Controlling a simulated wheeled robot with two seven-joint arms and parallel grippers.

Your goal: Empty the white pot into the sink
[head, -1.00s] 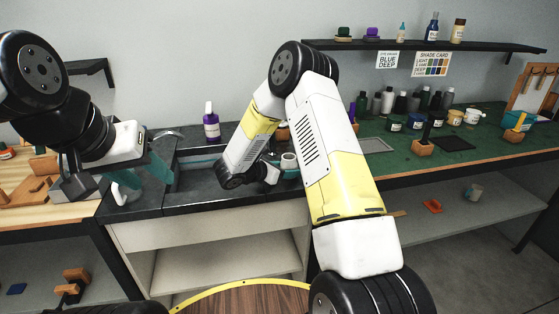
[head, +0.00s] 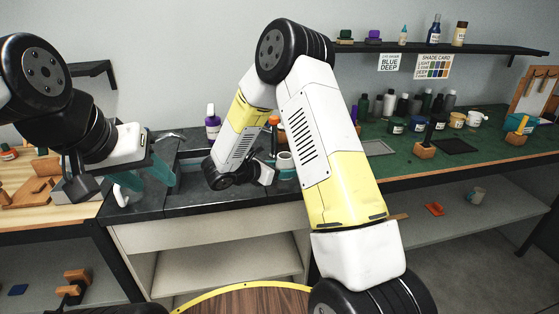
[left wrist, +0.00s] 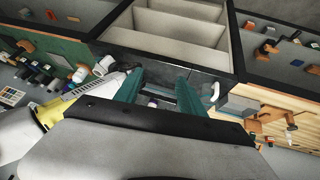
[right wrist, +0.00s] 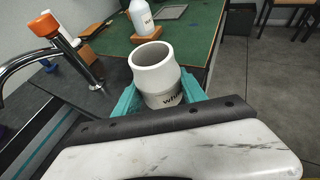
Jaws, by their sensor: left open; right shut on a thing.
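The white pot (right wrist: 152,75) is a round, open cup with dark lettering, partly hidden by the fingers. My right gripper (right wrist: 155,98) is shut on its sides. In the head view the pot (head: 284,160) looks about upright, right of the sink, partly hidden by my right arm. I cannot tell what is inside it. The sink (head: 190,178) is a dark basin in the black counter, partly covered by my right arm. My left gripper (head: 150,178) is open and empty at the sink's left side. Its teal fingers (left wrist: 157,82) stand apart in the left wrist view.
A tap with an orange top (right wrist: 45,24) stands left of the pot in the right wrist view. A purple bottle (head: 212,125) stands behind the sink. The green bench (head: 400,150) at right holds several jars and bottles. A white curved piece (head: 122,195) is by the left fingers.

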